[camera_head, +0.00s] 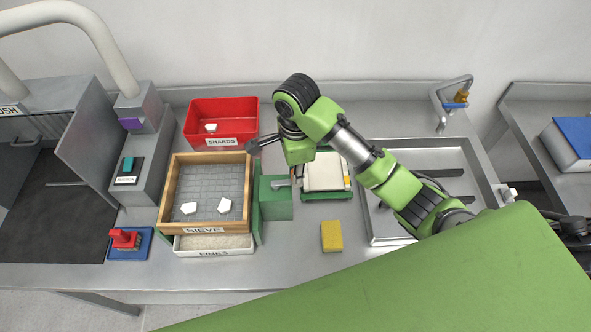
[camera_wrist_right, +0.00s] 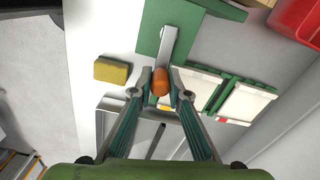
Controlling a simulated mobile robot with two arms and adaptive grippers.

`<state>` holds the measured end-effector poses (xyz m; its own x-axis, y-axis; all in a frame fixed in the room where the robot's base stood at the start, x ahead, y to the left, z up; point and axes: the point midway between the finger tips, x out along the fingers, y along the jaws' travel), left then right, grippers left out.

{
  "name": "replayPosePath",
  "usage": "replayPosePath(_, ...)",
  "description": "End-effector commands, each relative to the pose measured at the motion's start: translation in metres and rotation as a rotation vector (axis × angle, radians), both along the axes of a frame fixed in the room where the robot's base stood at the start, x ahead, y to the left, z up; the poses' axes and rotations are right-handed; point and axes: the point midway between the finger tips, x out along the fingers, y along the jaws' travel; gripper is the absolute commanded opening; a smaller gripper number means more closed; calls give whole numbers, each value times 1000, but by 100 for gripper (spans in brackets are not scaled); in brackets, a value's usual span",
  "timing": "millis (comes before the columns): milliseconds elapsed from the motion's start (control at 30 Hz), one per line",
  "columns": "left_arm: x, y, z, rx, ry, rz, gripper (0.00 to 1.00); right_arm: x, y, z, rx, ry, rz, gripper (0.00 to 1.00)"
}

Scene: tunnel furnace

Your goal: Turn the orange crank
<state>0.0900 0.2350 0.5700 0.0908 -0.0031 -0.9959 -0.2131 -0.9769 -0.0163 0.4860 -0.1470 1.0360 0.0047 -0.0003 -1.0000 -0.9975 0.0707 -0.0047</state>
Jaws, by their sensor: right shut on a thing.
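The orange crank knob (camera_wrist_right: 160,82) shows in the right wrist view at the end of a grey crank arm (camera_wrist_right: 168,48). The crank arm is on a green box (camera_head: 276,203) at the right side of the sieve, and part of it shows in the head view (camera_head: 281,183). My right gripper (camera_wrist_right: 160,88) has its two fingers on either side of the orange knob and is shut on it. In the head view my right arm hides the knob. The wooden sieve (camera_head: 165,196) holds white shards on its mesh. My left gripper is not in view.
A white fines tray (camera_head: 215,251) sits under the sieve. A red shards bin (camera_head: 221,105) stands behind it. A yellow sponge (camera_head: 331,236) lies in front of the green box.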

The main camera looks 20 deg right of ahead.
Motion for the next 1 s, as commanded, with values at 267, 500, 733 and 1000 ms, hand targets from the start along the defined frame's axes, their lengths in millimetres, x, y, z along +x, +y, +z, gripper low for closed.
replayPosePath(267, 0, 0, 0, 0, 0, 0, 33, 0, 1, 1, 2, -3, -23, 0)
replayPosePath(500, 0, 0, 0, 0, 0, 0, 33, 0, 1, 1, 3, -3, -23, 0)
replayPosePath(733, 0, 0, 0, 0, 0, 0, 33, -1, 1, 1, 2, -2, -23, 33)
replayPosePath(1000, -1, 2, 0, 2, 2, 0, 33, 0, 0, 3, 0, -3, -23, 33)
